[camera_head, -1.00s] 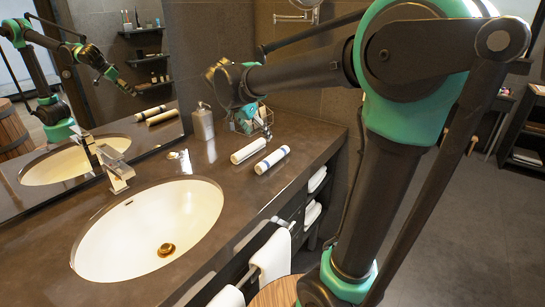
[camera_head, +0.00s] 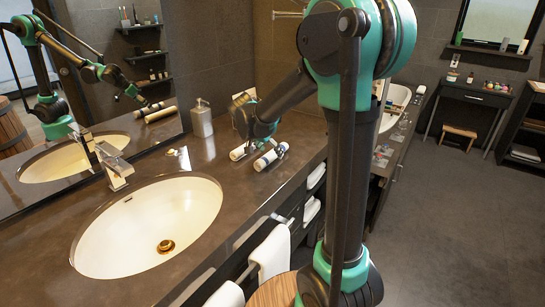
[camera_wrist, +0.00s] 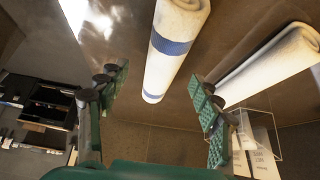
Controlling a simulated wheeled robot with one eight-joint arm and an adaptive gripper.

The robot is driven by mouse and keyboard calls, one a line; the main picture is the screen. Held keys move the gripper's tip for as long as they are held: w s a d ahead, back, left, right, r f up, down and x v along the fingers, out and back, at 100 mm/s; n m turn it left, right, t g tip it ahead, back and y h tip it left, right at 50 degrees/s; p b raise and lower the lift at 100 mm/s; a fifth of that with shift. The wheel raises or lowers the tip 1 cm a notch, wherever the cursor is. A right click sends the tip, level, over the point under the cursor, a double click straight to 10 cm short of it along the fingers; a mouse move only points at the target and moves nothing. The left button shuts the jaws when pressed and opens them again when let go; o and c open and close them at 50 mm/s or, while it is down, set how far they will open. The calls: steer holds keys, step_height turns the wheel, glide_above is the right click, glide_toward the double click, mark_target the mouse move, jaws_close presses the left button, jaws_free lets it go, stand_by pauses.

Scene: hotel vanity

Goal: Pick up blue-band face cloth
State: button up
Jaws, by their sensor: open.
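The blue-band face cloth (camera_head: 262,163) is a white roll lying on the dark counter, to the right of the sink. In the wrist view my gripper (camera_wrist: 157,88) is open, with green pads on both sides and nothing held. The head view does not show clearly whether the fingers touch the cloth.
A second white rolled cloth (camera_head: 238,153) lies close by on the left; it also shows in the wrist view (camera_wrist: 265,65), near the right finger. A soap dispenser (camera_head: 201,118) stands behind. The sink (camera_head: 150,225) and faucet (camera_head: 112,165) are to the left.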

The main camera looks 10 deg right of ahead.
steer(key=shift+x, duration=0.95)
steer(key=c, duration=1.1)
steer(key=shift+r, duration=0.15)
